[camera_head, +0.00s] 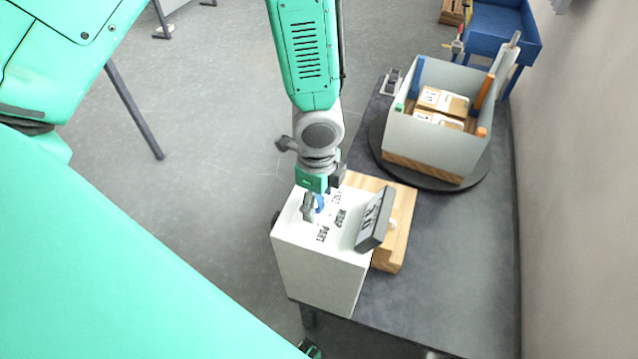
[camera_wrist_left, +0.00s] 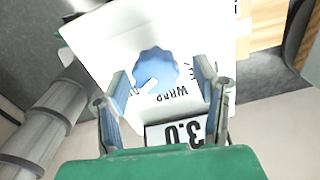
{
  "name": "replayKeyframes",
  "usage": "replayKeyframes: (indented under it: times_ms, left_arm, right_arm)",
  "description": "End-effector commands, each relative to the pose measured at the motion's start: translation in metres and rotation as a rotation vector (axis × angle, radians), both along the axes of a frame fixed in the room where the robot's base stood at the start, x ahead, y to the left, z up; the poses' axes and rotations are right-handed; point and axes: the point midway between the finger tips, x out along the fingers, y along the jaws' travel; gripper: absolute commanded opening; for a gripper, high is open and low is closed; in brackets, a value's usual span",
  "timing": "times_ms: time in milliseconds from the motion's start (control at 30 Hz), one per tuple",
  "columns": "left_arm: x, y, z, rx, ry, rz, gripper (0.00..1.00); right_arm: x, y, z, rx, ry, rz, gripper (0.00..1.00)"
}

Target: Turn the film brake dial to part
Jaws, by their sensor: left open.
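The film brake dial (camera_wrist_left: 155,68) is a blue scalloped knob on top of a white box (camera_head: 322,270). A white pointer mark on it points down and left in the wrist view, toward a label mostly hidden by a finger. The WRAP label is right of that mark, and another label is farther right. In the head view the PART label (camera_head: 322,234) is at the near side of the box top. My left gripper (camera_wrist_left: 162,74) is open, pointing down, with one finger on each side of the dial. Gaps show between fingers and dial. My right gripper is not identifiable.
A tilted dark display (camera_head: 374,220) stands on the box's right side; it reads 3.0 in the wrist view. A wooden block (camera_head: 398,240) is behind it. A grey open bin (camera_head: 432,145) with cartons sits on a round dark turntable (camera_head: 455,187). The table's front right is clear.

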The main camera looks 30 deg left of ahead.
Motion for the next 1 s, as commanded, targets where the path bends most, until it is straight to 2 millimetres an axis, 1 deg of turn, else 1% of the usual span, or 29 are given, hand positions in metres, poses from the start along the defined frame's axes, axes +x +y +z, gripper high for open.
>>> replayKeyframes:
  times_ms: [67, 167, 267, 500, 633, 800, 1000]
  left_arm:
    - [0.000, 0.000, 0.002, 0.000, -0.001, 0.001, 0.55]
    - [0.001, 0.000, 0.011, -0.001, -0.002, 0.002, 0.55]
    - [0.001, 0.000, 0.028, -0.003, -0.003, 0.003, 0.55]
    - [0.003, -0.001, 0.080, -0.004, -0.004, 0.002, 0.55]
    - [0.003, -0.001, 0.101, -0.003, -0.002, 0.001, 0.55]
    - [0.003, 0.000, 0.116, -0.001, 0.001, 0.000, 0.55]
    - [0.003, 0.000, 0.118, 0.000, 0.003, -0.001, 0.55]
  right_arm:
    - [-0.002, 0.000, 0.001, 0.000, -0.002, 0.000, 0.40]
    - [-0.003, 0.000, 0.001, 0.000, -0.002, 0.000, 0.40]
    - [-0.003, 0.000, 0.001, 0.000, -0.002, 0.000, 0.40]
    - [-0.002, 0.000, 0.001, 0.000, -0.003, 0.000, 0.40]
    - [-0.002, 0.000, 0.001, 0.000, -0.003, 0.000, 0.40]
    - [-0.002, 0.000, 0.001, 0.000, -0.002, 0.000, 0.40]
    - [-0.002, 0.000, 0.001, 0.000, -0.002, 0.000, 0.40]
